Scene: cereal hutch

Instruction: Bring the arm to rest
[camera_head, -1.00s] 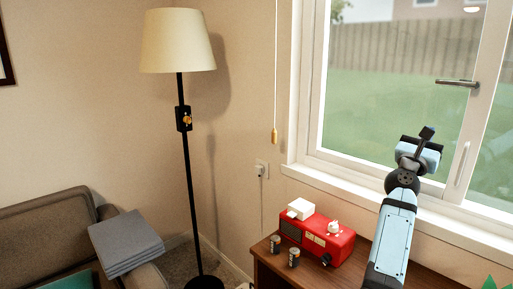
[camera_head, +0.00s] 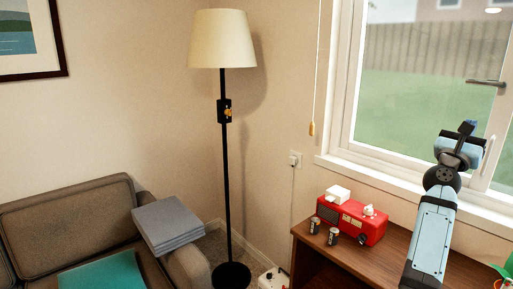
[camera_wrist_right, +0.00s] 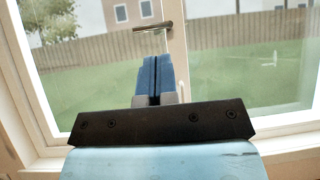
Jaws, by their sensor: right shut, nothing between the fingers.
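My right arm, light blue with a black wrist joint, rises from the lower right in the head view. Its right gripper (camera_head: 467,128) is raised in front of the window, above the wooden cabinet. In the right wrist view, the blue fingers of the right gripper (camera_wrist_right: 157,78) are together with nothing between them. The window and a handle lie beyond them. My left gripper is in neither view.
A floor lamp (camera_head: 226,150) stands in the corner. A sofa (camera_head: 80,222) with folded grey cloth (camera_head: 167,222) is at left. The window (camera_head: 425,100) is behind my arm.

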